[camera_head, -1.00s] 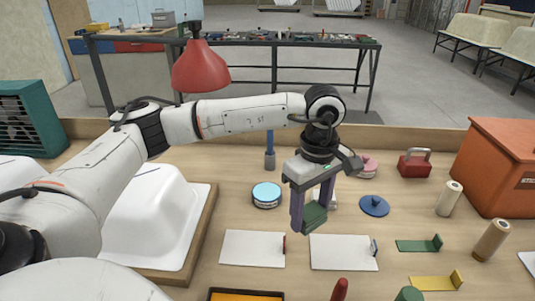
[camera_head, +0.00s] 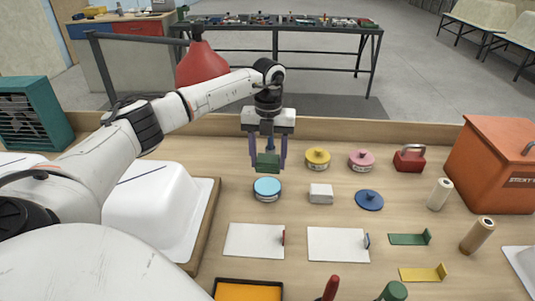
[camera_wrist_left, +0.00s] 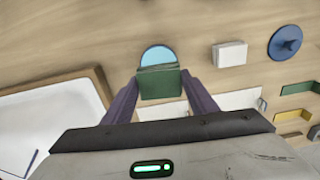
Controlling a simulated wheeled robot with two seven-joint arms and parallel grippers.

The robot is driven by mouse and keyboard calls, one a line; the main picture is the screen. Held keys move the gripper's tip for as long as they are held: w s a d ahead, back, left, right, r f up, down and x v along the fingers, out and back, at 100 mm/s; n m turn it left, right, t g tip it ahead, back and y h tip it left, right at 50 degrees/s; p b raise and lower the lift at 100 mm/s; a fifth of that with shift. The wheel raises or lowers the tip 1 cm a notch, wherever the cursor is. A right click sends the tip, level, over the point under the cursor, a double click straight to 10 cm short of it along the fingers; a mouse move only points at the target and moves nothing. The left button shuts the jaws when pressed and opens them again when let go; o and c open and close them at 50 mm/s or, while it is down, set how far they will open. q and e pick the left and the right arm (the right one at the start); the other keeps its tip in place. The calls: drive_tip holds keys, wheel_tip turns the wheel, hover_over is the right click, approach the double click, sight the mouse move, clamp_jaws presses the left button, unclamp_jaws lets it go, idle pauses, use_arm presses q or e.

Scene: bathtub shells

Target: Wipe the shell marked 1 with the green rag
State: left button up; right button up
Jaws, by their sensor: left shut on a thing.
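My left gripper (camera_head: 267,165) is shut on the green rag (camera_head: 268,158), a small dark green block-like piece between its purple fingers. It holds the rag above the table, near the light-blue round tin. The wrist view shows the rag (camera_wrist_left: 159,84) between the fingertips, partly covering the tin. A white bathtub shell (camera_head: 150,215) sits on a wooden-edged board at the left, with a dark line on its top; I cannot read a number on it. The same shell (camera_wrist_left: 45,125) is at the left of the wrist view. My right gripper is not in view.
The blue tin (camera_head: 267,188), a white block (camera_head: 320,194), a blue lid (camera_head: 369,200), yellow (camera_head: 317,158) and pink (camera_head: 361,160) tins stand mid-table. Two white sheets (camera_head: 254,241) lie in front. An orange box (camera_head: 495,165) stands at the right. My left arm passes over the shell.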

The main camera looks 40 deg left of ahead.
sight(267, 186)
use_arm(q)
drive_tip(key=shift+a+f, duration=0.15)
drive_tip(key=shift+f, duration=0.1)
wheel_tip(267, 186, down, 6)
drive_tip(key=b, duration=0.5)
drive_tip(key=shift+r+b, duration=0.2)
drive_tip(key=shift+b, duration=0.2)
drive_tip(key=shift+f, duration=0.5)
idle(0.5)
drive_tip(key=shift+s, duration=0.1)
idle(1.5)
